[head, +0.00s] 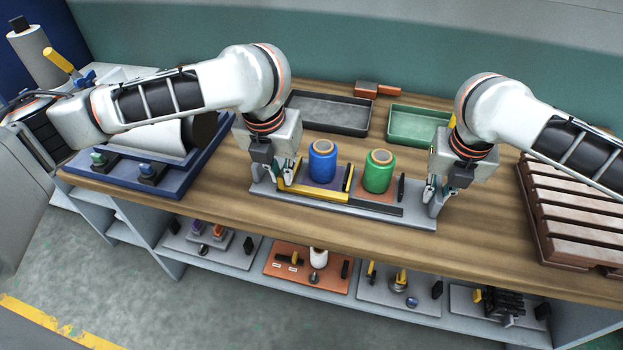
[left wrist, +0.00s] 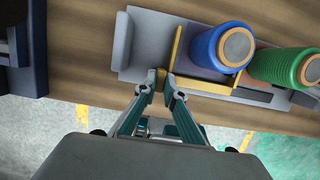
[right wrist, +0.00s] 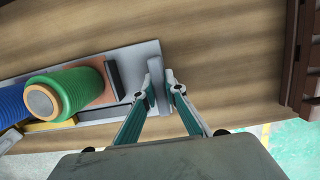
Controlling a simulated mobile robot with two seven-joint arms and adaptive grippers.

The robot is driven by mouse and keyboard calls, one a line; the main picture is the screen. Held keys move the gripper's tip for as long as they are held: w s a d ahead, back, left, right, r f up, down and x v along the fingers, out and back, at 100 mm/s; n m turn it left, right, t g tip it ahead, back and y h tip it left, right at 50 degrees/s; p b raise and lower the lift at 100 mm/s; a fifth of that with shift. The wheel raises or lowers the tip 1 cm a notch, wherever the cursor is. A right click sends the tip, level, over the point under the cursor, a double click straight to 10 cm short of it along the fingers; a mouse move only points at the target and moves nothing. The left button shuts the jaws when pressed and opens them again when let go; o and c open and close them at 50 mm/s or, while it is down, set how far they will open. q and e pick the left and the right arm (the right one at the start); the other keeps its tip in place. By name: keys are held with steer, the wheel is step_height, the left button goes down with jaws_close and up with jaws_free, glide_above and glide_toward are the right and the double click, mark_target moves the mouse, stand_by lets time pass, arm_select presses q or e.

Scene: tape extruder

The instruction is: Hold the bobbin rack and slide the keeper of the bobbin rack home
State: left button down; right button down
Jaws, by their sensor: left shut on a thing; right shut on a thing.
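The bobbin rack (head: 264,190) is a grey tray with upright end plates on the work table. A blue bobbin (head: 322,162) and a green bobbin (head: 379,174) stand upright in it. The yellow keeper (head: 318,193) lies along the rack's front edge, left of a dark front strip (head: 376,208). My left gripper (head: 288,174) is shut on the keeper's yellow tab (left wrist: 161,78), inside the left end plate (left wrist: 123,42). My right gripper (head: 431,191) is shut on the rack's right end plate (right wrist: 155,73). The fingers partly hide both gripped parts.
Behind the rack are a dark tray (head: 330,112) and a green tray (head: 418,125). A blue-based machine (head: 150,185) stands left, a brown slatted rack (head: 575,205) right. Shelves below hold small parts. Bare table lies in front of the rack.

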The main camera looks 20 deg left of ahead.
mark_target(302, 186)
arm_select(q)
steer(key=shift+d, duration=1.2)
arm_select(e)
steer(key=shift+a, duration=0.1)
arm_select(q)
steer(key=shift+d+r, duration=0.1)
steer(key=shift+d, duration=0.75)
steer(key=c, duration=2)
jaws_free()
steer(key=shift+c, duration=0.2)
